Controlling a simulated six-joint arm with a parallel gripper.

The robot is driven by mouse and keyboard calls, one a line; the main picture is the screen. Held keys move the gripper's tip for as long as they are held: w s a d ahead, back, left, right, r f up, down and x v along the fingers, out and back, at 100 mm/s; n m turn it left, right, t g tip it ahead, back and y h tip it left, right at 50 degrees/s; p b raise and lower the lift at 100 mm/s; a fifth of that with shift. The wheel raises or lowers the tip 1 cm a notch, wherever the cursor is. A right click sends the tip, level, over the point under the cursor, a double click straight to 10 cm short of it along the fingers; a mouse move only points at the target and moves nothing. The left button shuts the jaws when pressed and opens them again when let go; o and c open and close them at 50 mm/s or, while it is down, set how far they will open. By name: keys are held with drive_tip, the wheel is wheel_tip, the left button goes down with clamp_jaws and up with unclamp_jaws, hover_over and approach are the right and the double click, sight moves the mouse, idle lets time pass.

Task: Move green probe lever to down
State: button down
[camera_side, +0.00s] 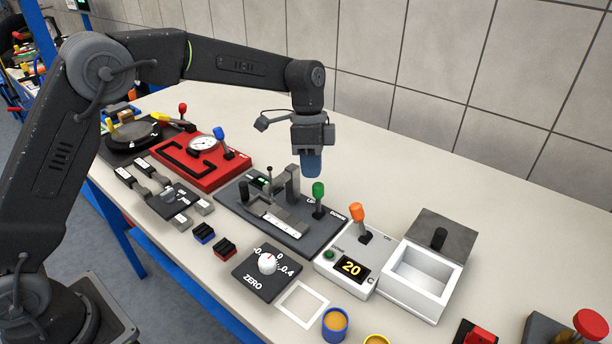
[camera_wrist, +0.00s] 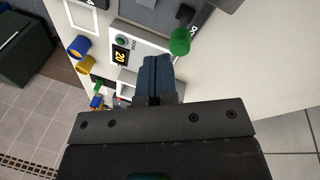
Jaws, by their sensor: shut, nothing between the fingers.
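The green probe lever (camera_side: 318,190) stands near the right end of a dark grey instrument plate (camera_side: 236,205) in the side view. Its stem looks close to upright, and I cannot tell which position it is set to. A DOWN label (camera_side: 337,214) lies to its right on the plate, with another, partly hidden label to its left. The green knob (camera_wrist: 180,41) also shows in the wrist view, just beyond and to the right of my fingertips. My gripper (camera_side: 311,172) is shut and empty, pointing down above the lever and apart from it.
An orange-knobbed lever (camera_side: 358,213) stands on a white unit with a 20 display (camera_side: 351,268), right of the green lever. A white open box (camera_side: 418,277) is beside it. A gauge post (camera_side: 292,184) rises left of the green lever. The bench behind is clear.

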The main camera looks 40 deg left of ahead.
drive_tip(key=a+r+n+t+h, duration=0.1)
drive_tip(key=a+n, duration=0.1)
drive_tip(key=s+a+r+n+t+h, duration=0.1)
drive_tip(key=a+n+t+h, duration=0.1)
drive_tip(key=a+n, duration=0.1)
drive_tip(key=a+r+n+t+h, duration=0.1)
drive_tip(key=a+n+t, duration=0.1)
drive_tip(key=n, duration=0.1)
drive_tip(key=shift+s+a, duration=0.25)
drive_tip(key=shift+s, duration=0.05)
drive_tip(key=n, duration=0.1)
approach(318, 200)
drive_tip(key=shift+t, duration=0.3)
drive_tip(key=w+f, duration=0.1)
drive_tip(key=f, duration=0.1)
drive_tip(key=w+d+f, duration=0.1)
drive_tip(key=w+f, duration=0.1)
drive_tip(key=shift+d, duration=0.1)
drive_tip(key=shift+d+r, duration=0.15)
drive_tip(key=shift+d, duration=0.2)
drive_tip(key=shift+d+r+y, duration=0.1)
drive_tip(key=shift+d+y, duration=0.15)
drive_tip(key=shift+y, duration=0.35)
drive_tip(key=shift+d+r, duration=0.15)
drive_tip(key=shift+d, duration=1.8)
